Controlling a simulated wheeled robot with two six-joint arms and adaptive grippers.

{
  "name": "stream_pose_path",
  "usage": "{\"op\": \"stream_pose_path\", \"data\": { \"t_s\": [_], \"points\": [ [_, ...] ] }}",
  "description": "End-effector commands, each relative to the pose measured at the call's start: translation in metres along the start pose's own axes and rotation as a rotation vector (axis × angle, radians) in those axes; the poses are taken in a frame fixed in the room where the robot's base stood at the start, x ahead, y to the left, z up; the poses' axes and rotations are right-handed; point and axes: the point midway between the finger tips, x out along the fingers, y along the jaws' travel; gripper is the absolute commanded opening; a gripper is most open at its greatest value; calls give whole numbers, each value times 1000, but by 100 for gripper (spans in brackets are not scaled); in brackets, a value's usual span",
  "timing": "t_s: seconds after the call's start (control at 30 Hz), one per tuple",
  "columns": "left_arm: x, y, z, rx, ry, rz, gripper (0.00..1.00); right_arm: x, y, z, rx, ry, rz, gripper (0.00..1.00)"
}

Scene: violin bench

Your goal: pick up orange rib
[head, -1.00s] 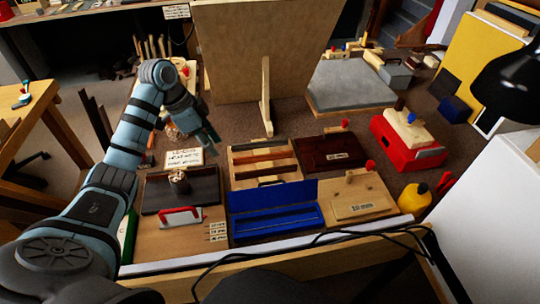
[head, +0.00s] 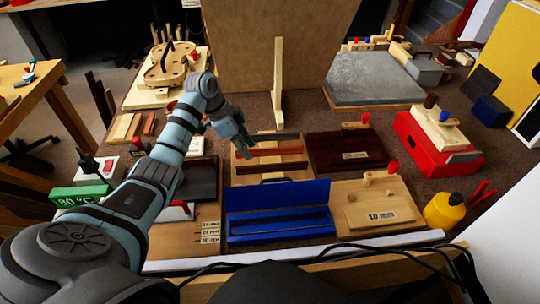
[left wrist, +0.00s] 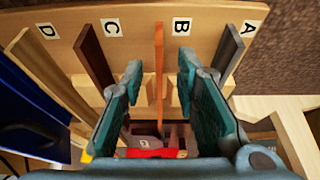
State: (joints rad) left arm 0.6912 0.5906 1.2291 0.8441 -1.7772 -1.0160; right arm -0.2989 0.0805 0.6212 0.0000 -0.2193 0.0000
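The orange rib (head: 277,151) stands in a wooden rack (head: 288,176) near the middle of the bench. In the left wrist view the orange rib (left wrist: 159,68) is a thin upright strip beside label B. A dark grey rib (left wrist: 230,55) is at A, a dark brown rib (left wrist: 92,58) at C and a pale rib (left wrist: 38,62) at D. My left gripper (head: 243,146) is at the rack's left end. In the left wrist view its open fingers (left wrist: 160,62) lie on either side of the orange rib, with gaps showing. My right gripper is not in view.
A blue open case (head: 280,222) lies in front of the rack. A tall wooden panel (head: 275,60) stands behind.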

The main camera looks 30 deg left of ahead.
Motion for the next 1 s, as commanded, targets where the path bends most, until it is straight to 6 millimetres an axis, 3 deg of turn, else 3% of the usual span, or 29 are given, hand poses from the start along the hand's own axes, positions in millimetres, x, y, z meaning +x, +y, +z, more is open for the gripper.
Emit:
{"op": "stream_pose_path", "data": {
  "t_s": [0.07, 0.27, 0.43, 0.83, 1.0],
  "points": [
    [8, 0, 0, 0, 1, 0, 28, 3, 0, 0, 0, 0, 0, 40],
    [7, 0, 0, 0, 0, -1, 27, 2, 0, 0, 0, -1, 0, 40],
    [7, 0, 0, 0, 0, -1, 0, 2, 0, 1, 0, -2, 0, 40],
    [5, 0, -1, 0, 0, -1, 0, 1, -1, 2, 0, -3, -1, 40],
    [-11, 0, -8, 1, 1, -2, 0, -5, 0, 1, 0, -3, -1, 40]
  ]
}}
